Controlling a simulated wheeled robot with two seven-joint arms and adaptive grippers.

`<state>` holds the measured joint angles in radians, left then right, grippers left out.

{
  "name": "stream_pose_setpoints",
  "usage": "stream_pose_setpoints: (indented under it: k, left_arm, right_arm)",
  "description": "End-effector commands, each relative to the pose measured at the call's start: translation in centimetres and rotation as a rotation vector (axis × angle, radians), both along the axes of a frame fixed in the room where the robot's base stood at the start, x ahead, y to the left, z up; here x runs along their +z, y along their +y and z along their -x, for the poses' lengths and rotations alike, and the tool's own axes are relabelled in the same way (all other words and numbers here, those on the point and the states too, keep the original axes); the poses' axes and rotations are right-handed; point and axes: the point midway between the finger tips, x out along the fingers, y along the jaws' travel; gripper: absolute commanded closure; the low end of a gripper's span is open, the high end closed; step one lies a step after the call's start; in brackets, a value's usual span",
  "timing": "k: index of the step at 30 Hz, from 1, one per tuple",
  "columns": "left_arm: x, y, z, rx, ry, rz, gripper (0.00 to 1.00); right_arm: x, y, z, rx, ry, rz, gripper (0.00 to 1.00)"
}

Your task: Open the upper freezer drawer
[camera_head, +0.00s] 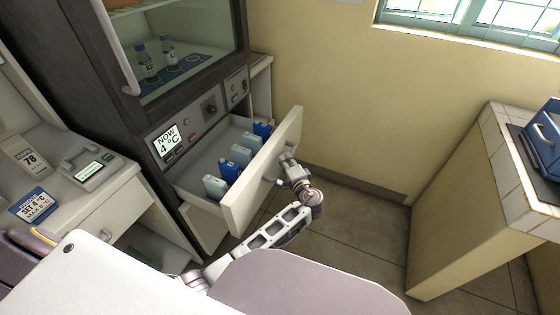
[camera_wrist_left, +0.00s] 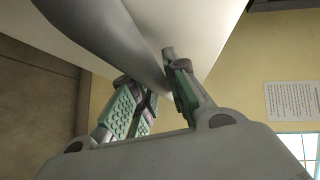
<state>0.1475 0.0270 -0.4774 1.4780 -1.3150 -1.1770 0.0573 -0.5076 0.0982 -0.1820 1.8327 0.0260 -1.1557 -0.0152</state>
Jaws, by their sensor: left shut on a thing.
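The upper freezer drawer (camera_head: 262,170) stands pulled out of the dark cabinet, below the control panel with the "NOW 4 °C" display (camera_head: 167,139). Several blue and white packs (camera_head: 229,170) stand inside it. My left gripper (camera_head: 287,163) is at the outer face of the drawer front, shut on the drawer handle. In the left wrist view the two green-padded fingers (camera_wrist_left: 155,100) close around the grey handle (camera_wrist_left: 125,45) in front of the white drawer front (camera_wrist_left: 205,35). The handle is mostly hidden by the gripper in the head view. My right gripper is not in view.
A glass-doored compartment (camera_head: 190,60) with bottles is above the drawer. A white counter (camera_head: 75,190) with a "SET 4 °C" card (camera_head: 33,205) is at left. A tiled counter (camera_head: 490,160) with a blue case (camera_head: 545,140) is at right. Floor (camera_head: 360,225) between is clear.

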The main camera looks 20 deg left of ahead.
Motion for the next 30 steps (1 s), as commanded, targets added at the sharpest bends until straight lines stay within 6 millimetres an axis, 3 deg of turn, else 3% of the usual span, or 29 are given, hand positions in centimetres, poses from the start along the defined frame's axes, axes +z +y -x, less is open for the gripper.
stream_pose_setpoints:
  k: [12, 13, 18, 30]
  left_arm:
    - [-0.09, -0.27, 0.06, 0.001, 0.002, 0.001, 1.00]
    - [-0.09, -0.26, 0.06, 0.001, 0.002, 0.001, 0.82]
    - [-0.06, -0.25, 0.04, 0.001, 0.002, 0.000, 0.63]
    - [0.00, -0.37, 0.16, 0.000, 0.001, 0.001, 0.63]
  right_arm:
    - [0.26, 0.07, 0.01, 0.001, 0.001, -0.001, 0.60]
    - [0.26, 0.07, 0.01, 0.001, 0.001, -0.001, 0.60]
    - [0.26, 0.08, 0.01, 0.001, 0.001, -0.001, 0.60]
    - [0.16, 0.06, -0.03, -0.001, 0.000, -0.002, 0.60]
